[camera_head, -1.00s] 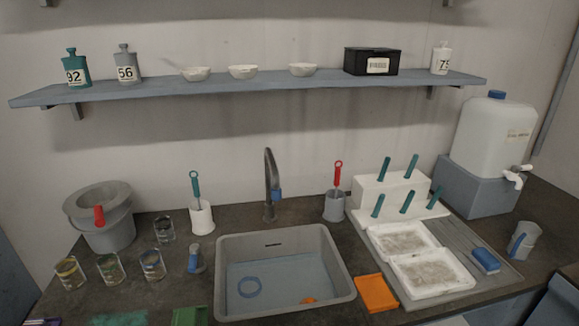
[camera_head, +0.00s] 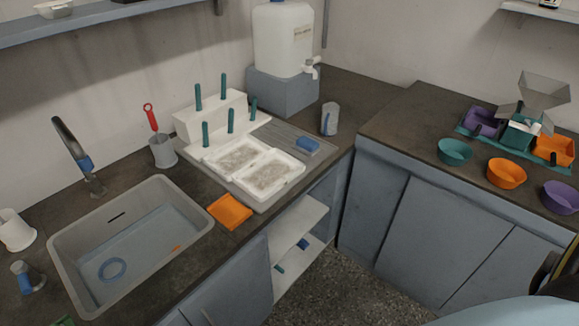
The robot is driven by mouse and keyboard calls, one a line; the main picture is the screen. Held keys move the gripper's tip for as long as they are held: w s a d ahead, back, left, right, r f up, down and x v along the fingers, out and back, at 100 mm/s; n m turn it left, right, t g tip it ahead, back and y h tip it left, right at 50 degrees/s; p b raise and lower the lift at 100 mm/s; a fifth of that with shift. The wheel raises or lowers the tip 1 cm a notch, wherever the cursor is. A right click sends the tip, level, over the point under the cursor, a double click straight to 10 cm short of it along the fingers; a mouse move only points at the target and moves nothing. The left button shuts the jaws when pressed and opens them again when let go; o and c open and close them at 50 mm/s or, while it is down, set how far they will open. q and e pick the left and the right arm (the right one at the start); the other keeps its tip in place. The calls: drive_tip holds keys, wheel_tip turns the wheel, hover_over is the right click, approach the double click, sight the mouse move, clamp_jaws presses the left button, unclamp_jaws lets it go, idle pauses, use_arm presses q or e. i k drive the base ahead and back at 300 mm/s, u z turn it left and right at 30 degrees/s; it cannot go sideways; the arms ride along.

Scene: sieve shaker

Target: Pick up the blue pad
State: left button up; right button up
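The blue pad (camera_head: 307,146) lies on the grey ribbed drainboard (camera_head: 283,137), right of two white trays with speckled contents. It is a small block, blue on top with a paler side, and nothing covers it. Neither of my grippers shows in the head view.
A sink (camera_head: 130,243) is at left, with an orange cloth (camera_head: 230,211) to its right. A white peg rack (camera_head: 222,125), a grey jug (camera_head: 329,118) and a water container (camera_head: 281,40) stand around the drainboard. Several bowls (camera_head: 455,151) sit on the right counter.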

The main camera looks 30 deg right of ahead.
sight(310, 147)
drive_tip(key=z, duration=2.25)
drive_tip(key=i, duration=1.8)
